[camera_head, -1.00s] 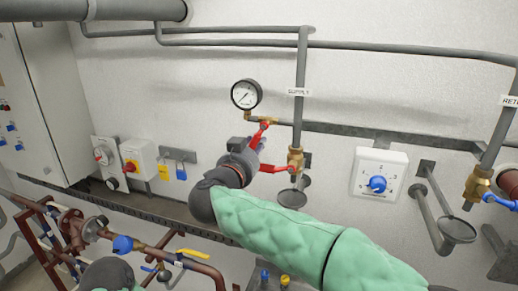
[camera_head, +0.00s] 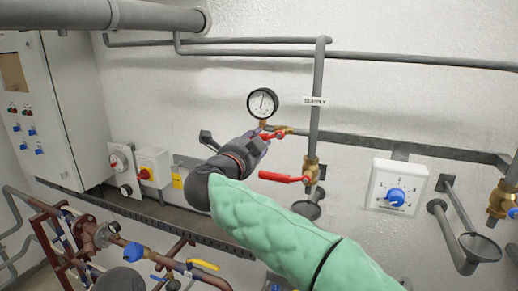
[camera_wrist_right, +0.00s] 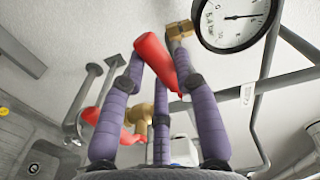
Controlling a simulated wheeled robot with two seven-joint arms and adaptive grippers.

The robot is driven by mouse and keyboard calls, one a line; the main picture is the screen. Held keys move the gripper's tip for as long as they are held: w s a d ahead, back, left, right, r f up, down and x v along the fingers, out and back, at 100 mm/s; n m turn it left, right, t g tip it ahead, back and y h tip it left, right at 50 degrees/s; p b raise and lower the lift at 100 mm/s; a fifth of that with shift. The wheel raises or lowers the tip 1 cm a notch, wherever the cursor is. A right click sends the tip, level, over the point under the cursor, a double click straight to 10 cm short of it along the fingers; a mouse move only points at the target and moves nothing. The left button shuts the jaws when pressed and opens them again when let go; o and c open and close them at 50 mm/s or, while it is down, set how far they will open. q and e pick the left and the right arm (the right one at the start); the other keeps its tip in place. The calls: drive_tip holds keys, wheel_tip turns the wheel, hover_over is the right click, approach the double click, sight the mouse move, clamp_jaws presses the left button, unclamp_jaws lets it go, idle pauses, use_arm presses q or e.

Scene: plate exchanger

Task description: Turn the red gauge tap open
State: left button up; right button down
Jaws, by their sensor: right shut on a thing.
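The red gauge tap (camera_head: 273,135) is a small red lever on brass fittings under the round gauge (camera_head: 262,103). The lever lies nearly level in the head view. My right gripper (camera_head: 258,144) is shut on it, and its dark fingers hide part of the lever. In the right wrist view the red lever (camera_wrist_right: 155,60) lies between the purple fingers of my right gripper (camera_wrist_right: 160,68). The gauge needle points up in the head view; the gauge face (camera_wrist_right: 230,20) is partly cut off in the wrist view.
A larger red lever (camera_head: 284,177) on the brass supply valve (camera_head: 311,168) sits just below and right of my right gripper. A white box with a blue knob (camera_head: 396,196) is on the wall at right. Red-brown pipework (camera_head: 105,238) fills the lower left.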

drive_tip(key=shift+a+r+m, duration=0.1)
drive_tip(key=shift+r+m, duration=0.4)
drive_tip(key=shift+m, duration=0.6)
drive_tip(key=c, duration=1.2)
unclamp_jaws()
drive_tip(key=v, duration=1.2)
drive_tip(key=shift+r, duration=0.1)
drive_tip(key=shift+w, duration=0.1)
